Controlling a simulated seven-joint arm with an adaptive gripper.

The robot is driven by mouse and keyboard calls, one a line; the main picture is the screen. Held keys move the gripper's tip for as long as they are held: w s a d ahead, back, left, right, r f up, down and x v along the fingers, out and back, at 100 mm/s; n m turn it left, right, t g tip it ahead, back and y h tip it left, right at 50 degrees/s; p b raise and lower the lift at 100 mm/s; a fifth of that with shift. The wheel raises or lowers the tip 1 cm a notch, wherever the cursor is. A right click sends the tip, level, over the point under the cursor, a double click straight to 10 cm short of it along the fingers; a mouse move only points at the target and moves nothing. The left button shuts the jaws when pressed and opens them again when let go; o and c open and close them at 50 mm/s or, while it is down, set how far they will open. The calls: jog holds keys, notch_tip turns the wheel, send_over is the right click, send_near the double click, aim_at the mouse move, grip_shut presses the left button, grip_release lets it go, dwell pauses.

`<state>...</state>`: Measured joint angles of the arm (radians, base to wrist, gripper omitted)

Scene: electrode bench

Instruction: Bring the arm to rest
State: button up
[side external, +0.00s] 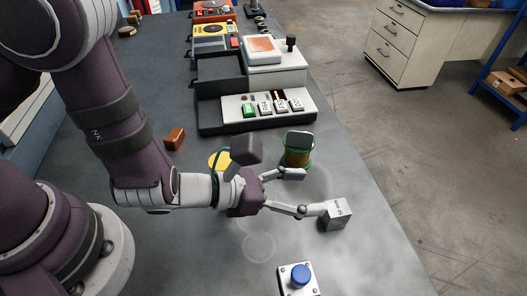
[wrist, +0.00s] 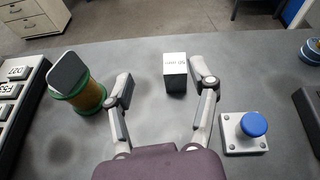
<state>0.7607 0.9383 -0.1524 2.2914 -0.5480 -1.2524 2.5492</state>
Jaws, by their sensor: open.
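My gripper (side external: 312,189) is open, held low over the grey bench (side external: 365,265), with its fingers spread. A small silver-grey block (side external: 336,214) with dark lettering on it sits just past one fingertip. In the wrist view the block (wrist: 175,74) shows between the fingertips, closer to the right finger; I cannot tell whether that finger touches it. Nothing is visibly held between the fingers. The arm reaches out over the bench from the left in the side view.
A green-rimmed amber spool-like object with a dark top (side external: 297,150) stands close beside one finger. A blue push button (side external: 301,275) on a metal plate is near the front. A tray of labelled blocks (side external: 236,125) lies behind. Bare bench lies at the right.

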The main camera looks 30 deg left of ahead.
jog(key=w+a+r+n+y, duration=0.4)
jog(key=a+n, duration=0.3)
jog(key=n, duration=0.4)
jog(key=w+a+r+n+y, duration=0.1)
jog(key=a+r+n+y, duration=0.2)
jog(key=a+r+n, duration=0.6)
jog(key=s+a+n+g+y, duration=0.1)
jog(key=s+a+n+g, duration=0.1)
jog(key=s+n, duration=0.5)
jog(key=s+a+n+g+y, duration=0.1)
jog(key=s+a+n, duration=0.4)
jog(key=n, duration=1)
jog(key=shift+s+a+r+n+g, duration=0.25)
jog(key=shift+s+r+n+g, duration=0.2)
jog(key=shift+s+g, duration=0.45)
